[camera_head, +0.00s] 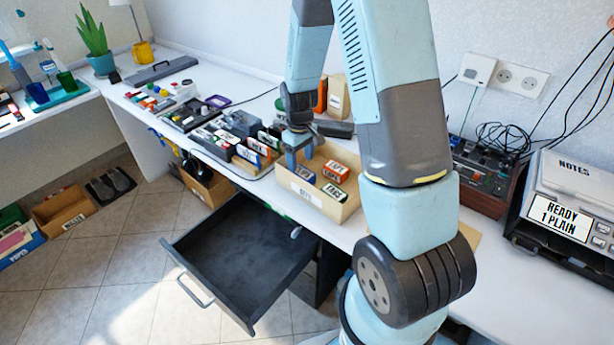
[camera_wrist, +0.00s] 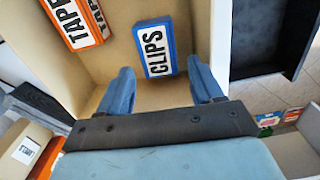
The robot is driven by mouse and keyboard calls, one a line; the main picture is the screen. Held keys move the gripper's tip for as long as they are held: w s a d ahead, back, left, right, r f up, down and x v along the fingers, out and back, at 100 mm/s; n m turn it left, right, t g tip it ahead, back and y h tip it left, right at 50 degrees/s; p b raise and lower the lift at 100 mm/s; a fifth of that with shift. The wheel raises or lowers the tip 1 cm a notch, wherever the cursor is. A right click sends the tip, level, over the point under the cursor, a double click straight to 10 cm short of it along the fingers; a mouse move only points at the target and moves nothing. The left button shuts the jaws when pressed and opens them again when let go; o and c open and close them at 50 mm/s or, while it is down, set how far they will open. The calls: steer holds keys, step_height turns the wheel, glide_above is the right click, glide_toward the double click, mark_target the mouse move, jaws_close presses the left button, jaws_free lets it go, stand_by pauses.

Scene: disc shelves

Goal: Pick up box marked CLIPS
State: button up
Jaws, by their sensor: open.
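The box marked CLIPS (camera_wrist: 153,50) is blue with a white label and lies in a tan bin (camera_wrist: 112,62). In the wrist view it sits just beyond my gripper (camera_wrist: 162,76), roughly between the lines of the two blue fingers. My gripper is open, with nothing between its fingers. In the head view my gripper (camera_head: 299,160) is over the left part of the bin (camera_head: 312,194). A blue box (camera_head: 304,174), likely the CLIPS one, shows partly just under it. Contact between fingers and box cannot be told.
An orange TAPE box (camera_wrist: 75,22) lies left of CLIPS in the wrist view. In the head view, an orange-red box (camera_head: 336,171) and a green box (camera_head: 334,192) share the bin. A dark open drawer (camera_head: 240,258) juts out below. Filled trays stand left.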

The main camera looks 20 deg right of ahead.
mark_target(301, 171)
steer(key=shift+w+d+f, duration=0.1)
steer(key=shift+w+f, duration=0.05)
steer(key=shift+f, duration=1.5)
steer(key=shift+w+f, duration=0.1)
steer(key=shift+f, duration=1.55)
steer(key=shift+c, duration=0.4)
steer(key=c, duration=0.7)
